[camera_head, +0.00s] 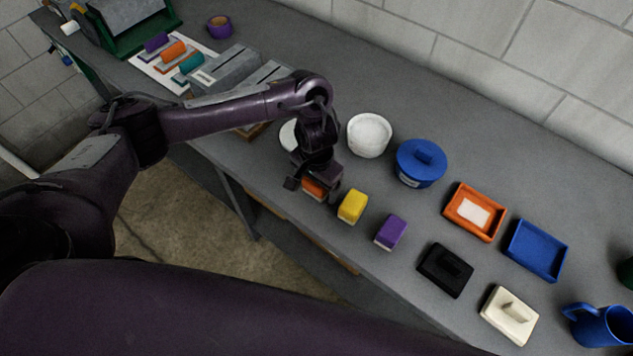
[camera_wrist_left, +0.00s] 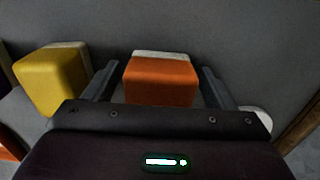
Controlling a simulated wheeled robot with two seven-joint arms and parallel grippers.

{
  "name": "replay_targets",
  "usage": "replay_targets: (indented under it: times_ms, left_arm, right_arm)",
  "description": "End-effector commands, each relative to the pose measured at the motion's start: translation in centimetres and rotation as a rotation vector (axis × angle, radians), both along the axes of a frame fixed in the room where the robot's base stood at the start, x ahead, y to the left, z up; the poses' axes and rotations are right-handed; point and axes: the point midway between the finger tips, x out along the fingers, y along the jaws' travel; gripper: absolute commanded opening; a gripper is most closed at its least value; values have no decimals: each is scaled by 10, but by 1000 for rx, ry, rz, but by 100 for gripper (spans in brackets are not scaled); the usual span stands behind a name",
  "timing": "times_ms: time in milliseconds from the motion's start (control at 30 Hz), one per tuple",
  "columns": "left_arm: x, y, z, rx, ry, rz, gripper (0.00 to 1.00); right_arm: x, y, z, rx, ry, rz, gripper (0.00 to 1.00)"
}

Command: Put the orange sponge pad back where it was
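The orange sponge pad (camera_head: 314,188), with a pale layer on one side, is in line with the yellow pad (camera_head: 353,206) and the purple pad (camera_head: 390,232) near the front edge of the bench. My left gripper (camera_head: 313,181) is over the orange pad and partly hides it. In the left wrist view, the orange pad (camera_wrist_left: 161,79) sits between the two spread fingers of the left gripper (camera_wrist_left: 157,84), with a gap on each side. The yellow pad (camera_wrist_left: 52,80) is just outside the left finger. My right gripper is not in view.
A white bowl (camera_head: 369,135) and a blue lidded pot (camera_head: 420,163) stand behind the pads. To the right are an orange tray (camera_head: 459,224), a blue tray (camera_head: 518,262), a black handled block (camera_head: 432,277), a cream one (camera_head: 497,327) and a blue mug (camera_head: 597,328).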

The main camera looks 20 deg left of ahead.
Motion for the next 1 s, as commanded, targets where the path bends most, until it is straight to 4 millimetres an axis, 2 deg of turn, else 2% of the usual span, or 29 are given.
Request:
replay_targets:
  times_ms: [233, 367, 500, 700, 833, 1000]
  left_arm:
    - [1, 0, 5, -1, -2, -1, 78]
    - [2, 0, 26, 0, -6, -2, 78]
    - [3, 1, 57, 1, -8, -3, 78]
    - [2, 0, 95, 1, -6, -3, 78]
    - [1, 0, 111, 1, -4, -1, 78]
    - [0, 0, 122, 1, -1, 0, 78]
  right_arm:
    - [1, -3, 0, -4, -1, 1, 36]
    - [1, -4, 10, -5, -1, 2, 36]
    - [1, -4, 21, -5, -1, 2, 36]
    - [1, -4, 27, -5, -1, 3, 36]
    - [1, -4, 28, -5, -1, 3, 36]
    - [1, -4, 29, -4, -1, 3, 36]
